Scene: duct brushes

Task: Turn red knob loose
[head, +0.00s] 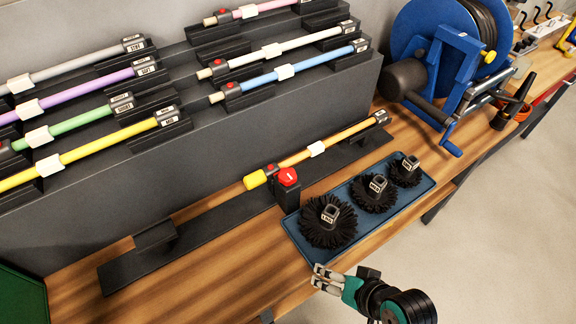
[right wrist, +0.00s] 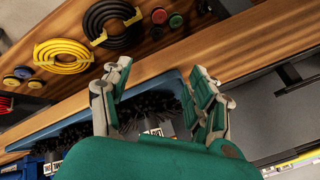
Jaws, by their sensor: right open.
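The red knob (head: 288,177) sits on a dark clamp block on a long dark stand on the bench. An orange-yellow rod (head: 335,138) with a yellow end lies along this stand, its near part passing at the block. My right gripper (head: 326,279) is at the bottom of the head view, in front of the blue tray and well apart from the knob. In the right wrist view its fingers (right wrist: 160,92) are spread with nothing between them, above the tray edge. I cannot make out the knob on the clamp in that view. My left gripper is not in view.
A blue tray (head: 292,225) with black round brushes (head: 328,220) lies beside the stand. Several coloured rods rest on a grey stepped rack (head: 230,140) behind. A blue reel (head: 440,50) stands at the right. In the wrist view, yellow (right wrist: 62,56) and black coils (right wrist: 113,24) lie on wood.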

